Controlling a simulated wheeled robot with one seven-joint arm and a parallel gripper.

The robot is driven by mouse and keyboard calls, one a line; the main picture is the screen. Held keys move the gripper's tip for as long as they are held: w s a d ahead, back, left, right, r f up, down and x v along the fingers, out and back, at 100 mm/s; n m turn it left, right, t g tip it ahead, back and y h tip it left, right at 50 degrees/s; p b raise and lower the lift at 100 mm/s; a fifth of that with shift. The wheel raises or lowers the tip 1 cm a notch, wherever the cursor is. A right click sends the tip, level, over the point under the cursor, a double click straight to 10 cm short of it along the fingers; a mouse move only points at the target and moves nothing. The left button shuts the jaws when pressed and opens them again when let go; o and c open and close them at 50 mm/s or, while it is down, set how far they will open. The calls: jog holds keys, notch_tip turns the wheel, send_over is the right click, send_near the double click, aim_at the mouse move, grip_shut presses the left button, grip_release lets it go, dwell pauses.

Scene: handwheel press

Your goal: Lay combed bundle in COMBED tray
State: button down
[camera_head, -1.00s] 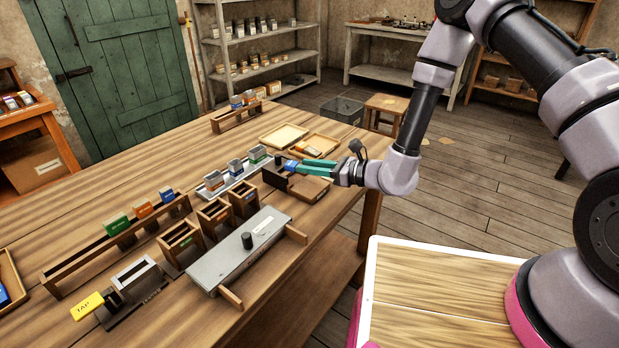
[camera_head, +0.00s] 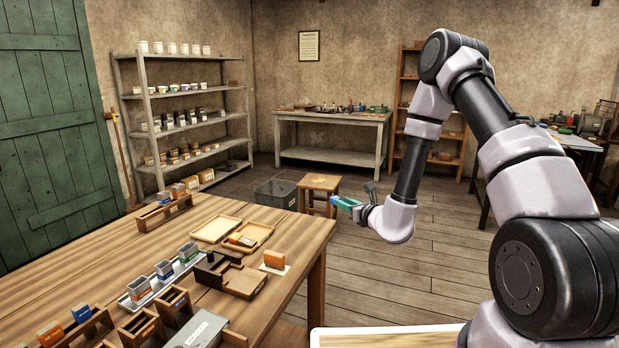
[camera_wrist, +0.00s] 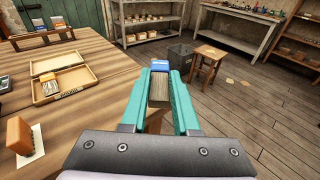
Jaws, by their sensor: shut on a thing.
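My gripper (camera_head: 343,203) is shut on a bundle of pale bristles with a blue end (camera_wrist: 159,88). In the wrist view the bundle sits between the teal fingers (camera_wrist: 160,78). In the head view the gripper is out past the table's right edge, above the floor. Two shallow wooden trays lie side by side on the far right part of the table. The left tray (camera_head: 207,236) looks empty. The right tray (camera_head: 264,229) holds a bundle with an orange end (camera_head: 243,240). It also shows in the wrist view (camera_wrist: 92,81). I cannot read the tray labels.
An orange block (camera_head: 274,258) stands on a white card near the table's right edge. A stool (camera_head: 320,183) and a dark crate (camera_head: 276,192) stand on the floor beyond.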

jog(key=w+d+m+t+h, duration=0.2)
jog(key=d+m+h, duration=0.4)
jog(key=d, duration=1.1)
jog(key=n+g+y, duration=1.3)
jog(key=n+y, duration=0.2)
jog(key=n, duration=0.2)
send_over(246, 279)
jog(key=shift+f, duration=0.75)
notch_tip(246, 279, down, 10)
jog(key=shift+d+r, duration=0.1)
jog(key=shift+r, duration=0.05)
jog(key=c, duration=0.7)
grip_release()
